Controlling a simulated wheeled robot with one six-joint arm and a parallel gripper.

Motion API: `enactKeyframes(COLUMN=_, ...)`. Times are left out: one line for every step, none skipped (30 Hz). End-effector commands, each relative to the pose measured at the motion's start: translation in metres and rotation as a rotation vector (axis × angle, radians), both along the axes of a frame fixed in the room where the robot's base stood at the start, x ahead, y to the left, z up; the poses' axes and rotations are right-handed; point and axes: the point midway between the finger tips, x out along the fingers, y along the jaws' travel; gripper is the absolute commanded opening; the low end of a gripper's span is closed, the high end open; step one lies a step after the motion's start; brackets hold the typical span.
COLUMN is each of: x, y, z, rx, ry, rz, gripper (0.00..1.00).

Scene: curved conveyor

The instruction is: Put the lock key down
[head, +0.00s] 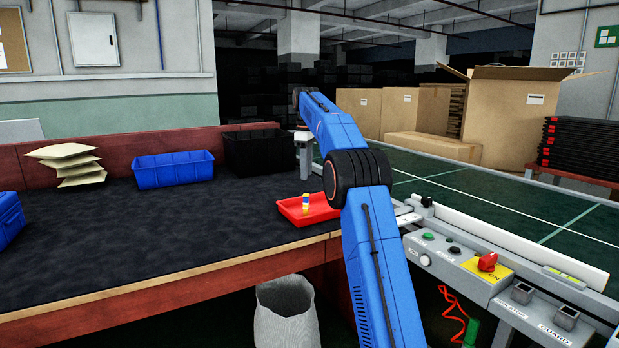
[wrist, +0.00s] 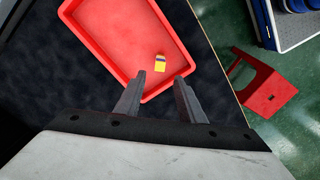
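My gripper (wrist: 160,88) is open, with its two grey fingers apart and nothing visible between them. It points down over the shallow red tray (wrist: 98,42) on the dark bench mat. In the head view, my gripper (head: 304,176) hangs just above and behind the red tray (head: 322,213). A small yellow item with a blue and white band (wrist: 160,63) is in the tray, just beyond the fingertips and apart from them. It looks upright in the head view (head: 306,203). I cannot make out any thing that is clearly a lock key.
A blue bin (head: 173,168), a black bin (head: 253,151) and stacked padded envelopes (head: 68,165) stand along the back. The mat's middle is clear.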

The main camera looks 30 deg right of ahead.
Motion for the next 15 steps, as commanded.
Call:
enactKeyframes(x=-0.003, y=0.003, z=0.004, rx=-0.001, ry=-0.001, rz=0.000, gripper=0.36)
enactKeyframes(x=-0.005, y=0.004, z=0.006, rx=0.000, ry=-0.001, rz=0.000, gripper=0.36)
enactKeyframes(x=-0.006, y=0.005, z=0.008, rx=0.000, ry=-0.001, rz=0.000, gripper=0.36)
enactKeyframes(x=-0.007, y=0.006, z=0.009, rx=0.000, ry=-0.001, rz=0.000, gripper=0.36)
enactKeyframes(x=-0.008, y=0.007, z=0.010, rx=0.000, ry=-0.001, rz=0.000, gripper=0.36)
enactKeyframes(x=-0.008, y=0.007, z=0.011, rx=-0.001, ry=-0.001, rz=0.000, gripper=0.36)
enactKeyframes(x=-0.009, y=0.007, z=0.011, rx=-0.001, ry=-0.001, rz=-0.001, gripper=0.36)
enactKeyframes(x=-0.009, y=0.008, z=0.011, rx=-0.001, ry=-0.001, rz=-0.001, gripper=0.36)
enactKeyframes(x=-0.009, y=0.008, z=0.011, rx=-0.001, ry=-0.001, rz=-0.001, gripper=0.36)
enactKeyframes(x=-0.009, y=0.008, z=0.011, rx=-0.001, ry=-0.001, rz=-0.001, gripper=0.36)
enactKeyframes(x=-0.009, y=0.008, z=0.012, rx=0.000, ry=-0.001, rz=-0.001, gripper=0.36)
enactKeyframes(x=-0.011, y=0.009, z=0.013, rx=-0.001, ry=-0.002, rz=-0.003, gripper=0.36)
enactKeyframes(x=-0.012, y=0.010, z=0.014, rx=-0.001, ry=-0.004, rz=-0.006, gripper=0.36)
enactKeyframes(x=-0.015, y=0.012, z=0.016, rx=-0.001, ry=-0.006, rz=-0.010, gripper=0.36)
enactKeyframes(x=-0.020, y=0.015, z=0.019, rx=-0.002, ry=-0.011, rz=-0.017, gripper=0.36)
